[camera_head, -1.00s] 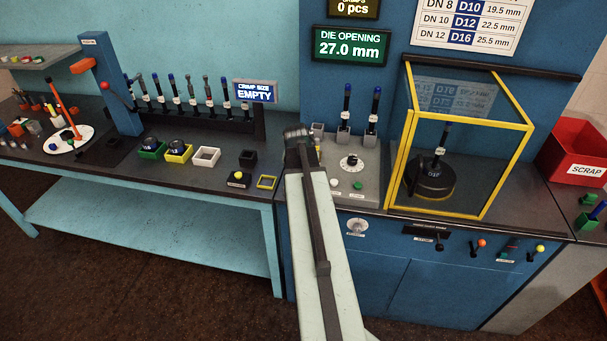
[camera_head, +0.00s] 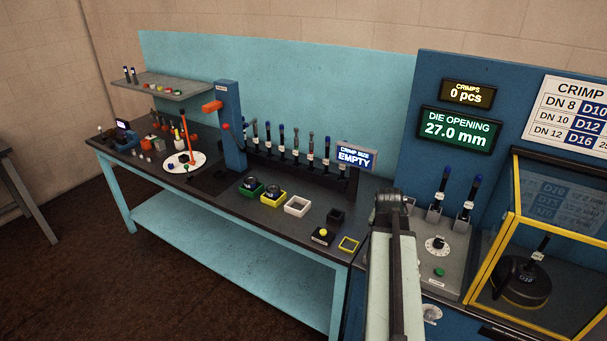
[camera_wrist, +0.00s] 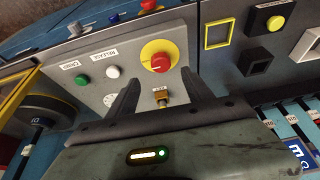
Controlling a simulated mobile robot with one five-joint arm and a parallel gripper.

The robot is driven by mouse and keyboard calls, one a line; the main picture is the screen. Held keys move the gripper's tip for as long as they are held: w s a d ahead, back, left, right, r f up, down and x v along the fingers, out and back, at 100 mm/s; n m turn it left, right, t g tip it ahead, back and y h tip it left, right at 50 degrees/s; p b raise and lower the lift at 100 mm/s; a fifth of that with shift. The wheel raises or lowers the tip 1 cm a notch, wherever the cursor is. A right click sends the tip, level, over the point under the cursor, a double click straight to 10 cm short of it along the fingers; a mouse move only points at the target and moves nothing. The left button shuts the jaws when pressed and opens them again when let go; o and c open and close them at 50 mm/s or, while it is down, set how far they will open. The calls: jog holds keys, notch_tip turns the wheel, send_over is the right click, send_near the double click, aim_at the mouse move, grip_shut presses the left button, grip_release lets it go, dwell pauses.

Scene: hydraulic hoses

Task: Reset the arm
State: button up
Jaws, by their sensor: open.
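My gripper (camera_wrist: 163,95) shows in the wrist view with its two dark fingers spread apart and nothing between them. Beyond the fingers is a grey control panel (camera_wrist: 115,45) with a red button on a yellow disc (camera_wrist: 160,62), a brass-coloured fitting (camera_wrist: 161,97), a green button (camera_wrist: 82,79) and a white button (camera_wrist: 113,71). In the head view my arm rises at the lower middle, in front of the press bench. Its far end hides my fingers there.
A glass guard box with a yellow frame (camera_head: 491,246) stands right of my arm. To the left, a long bench (camera_head: 225,205) carries a row of dark tools, a blue post (camera_head: 231,125), and small trays, including a white one (camera_head: 297,206). Dark floor lies open at lower left.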

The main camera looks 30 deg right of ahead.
jog(key=w+a+f+n+b, duration=0.1)
jog(key=w+a, duration=0.3)
jog(key=a, duration=0.3)
jog(key=w+a+f+n+t+y+b, duration=0.1)
jog(key=w+a+n, duration=0.15)
jog(key=a, duration=0.45)
jog(key=w+a+f+n, duration=0.1)
jog(key=w+a, duration=0.4)
jog(key=a, duration=0.3)
jog(key=s+a+f+n+g+y, duration=0.1)
jog(key=s+a+n, duration=0.2)
jog(key=a, duration=0.8)
jog(key=s+a+f+n+g+y+b, duration=0.1)
jog(key=s+a+n, duration=0.3)
jog(key=a, duration=0.6)
jog(key=shift+a+f+g+y, duration=0.15)
jog(key=shift+a+g+y, duration=0.25)
jog(key=shift+g, duration=0.2)
